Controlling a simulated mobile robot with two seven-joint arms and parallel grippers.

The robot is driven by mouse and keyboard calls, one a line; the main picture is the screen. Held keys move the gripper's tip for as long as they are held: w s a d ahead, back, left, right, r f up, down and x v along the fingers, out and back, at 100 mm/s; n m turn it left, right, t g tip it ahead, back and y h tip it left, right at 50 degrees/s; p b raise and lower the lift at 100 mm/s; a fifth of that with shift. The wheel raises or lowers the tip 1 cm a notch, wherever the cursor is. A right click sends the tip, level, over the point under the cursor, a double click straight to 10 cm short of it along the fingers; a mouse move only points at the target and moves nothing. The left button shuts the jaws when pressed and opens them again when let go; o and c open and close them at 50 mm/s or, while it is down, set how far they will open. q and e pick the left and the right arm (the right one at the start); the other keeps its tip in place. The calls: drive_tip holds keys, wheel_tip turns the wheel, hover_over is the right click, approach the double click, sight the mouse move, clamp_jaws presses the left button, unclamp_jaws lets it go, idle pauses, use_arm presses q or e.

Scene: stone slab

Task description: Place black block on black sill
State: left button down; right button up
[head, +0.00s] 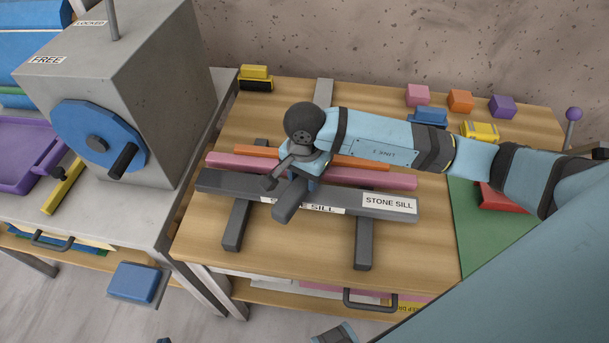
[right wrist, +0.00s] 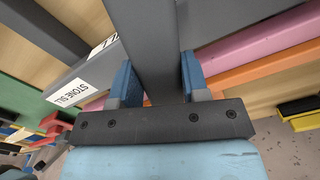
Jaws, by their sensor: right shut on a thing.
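The black sill is a long dark bar (head: 235,183) lying left to right on two dark rails, with white "STONE SILL" labels on its front; its labelled face also shows in the right wrist view (right wrist: 72,88). My right gripper (head: 308,180) is over the middle of the sill, shut on a dark block (head: 287,207). In the right wrist view the block (right wrist: 152,45) runs between the two blue fingers. It lies crosswise to the sill, its near end sticking out past the front face and covering part of a label. I cannot tell whether it touches the sill. My left gripper is not in view.
Pink (head: 390,180) and orange (head: 258,152) bars lie just behind the sill. Small coloured blocks stand at the table's back right, a yellow-black brush (head: 256,78) at back left. A grey machine with a blue wheel (head: 100,140) stands left. The table's front strip is mostly clear.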

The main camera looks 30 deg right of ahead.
drive_tip(key=o, duration=0.5)
drive_tip(key=shift+f, duration=0.15)
drive_tip(key=shift+c, duration=0.2)
drive_tip(key=o, duration=0.4)
drive_tip(key=shift+o, duration=0.2)
drive_tip(key=shift+r+p, duration=0.45)
wheel_tip(320, 180, up, 12)
drive_tip(key=b, duration=0.1)
drive_tip(key=shift+r, duration=0.1)
drive_tip(key=shift+s, duration=0.1)
